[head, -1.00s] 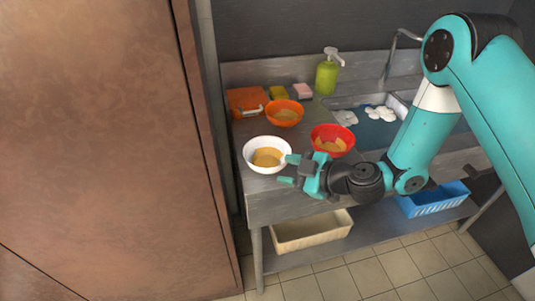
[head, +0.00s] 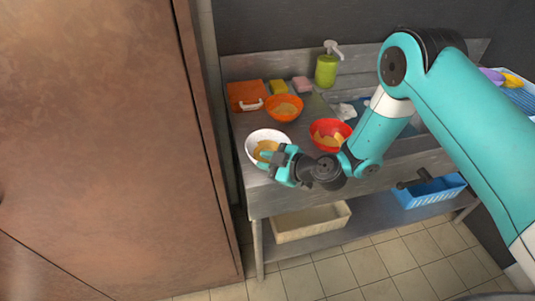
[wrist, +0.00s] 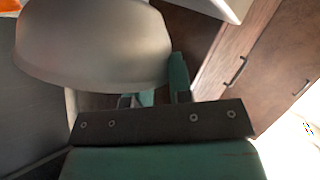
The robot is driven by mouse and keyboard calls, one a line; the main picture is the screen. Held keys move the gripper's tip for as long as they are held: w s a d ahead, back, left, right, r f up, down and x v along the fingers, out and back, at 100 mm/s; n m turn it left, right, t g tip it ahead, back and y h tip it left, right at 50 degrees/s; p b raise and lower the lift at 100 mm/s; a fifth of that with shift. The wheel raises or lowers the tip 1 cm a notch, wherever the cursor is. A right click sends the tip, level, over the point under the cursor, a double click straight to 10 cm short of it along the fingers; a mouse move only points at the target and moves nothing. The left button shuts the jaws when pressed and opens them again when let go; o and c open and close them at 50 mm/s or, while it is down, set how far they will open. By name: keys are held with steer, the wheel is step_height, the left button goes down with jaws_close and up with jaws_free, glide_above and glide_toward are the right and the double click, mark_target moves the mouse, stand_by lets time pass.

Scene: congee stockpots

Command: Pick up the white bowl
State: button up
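The white bowl (head: 253,142), with tan food inside, stands at the left front of the metal counter (head: 240,183) in the head view. My gripper (head: 279,156) is at its near right rim, and its fingers overlap the bowl there. In the wrist view the bowl's smooth grey-white outside (wrist: 95,45) fills the upper left. One teal finger (wrist: 180,75) stands at the bowl's right edge; the other is mostly hidden by the bowl. The gap between the fingers looks narrow, but I cannot tell whether they press on the rim.
An orange bowl (head: 284,107) and a red bowl (head: 330,126) with food stand close by. An orange box (head: 245,95), sponges and a green soap bottle (head: 326,71) are behind. The sink is at right. A tall brown cabinet (head: 95,150) stands left. Crates are on the shelf below.

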jaws_close()
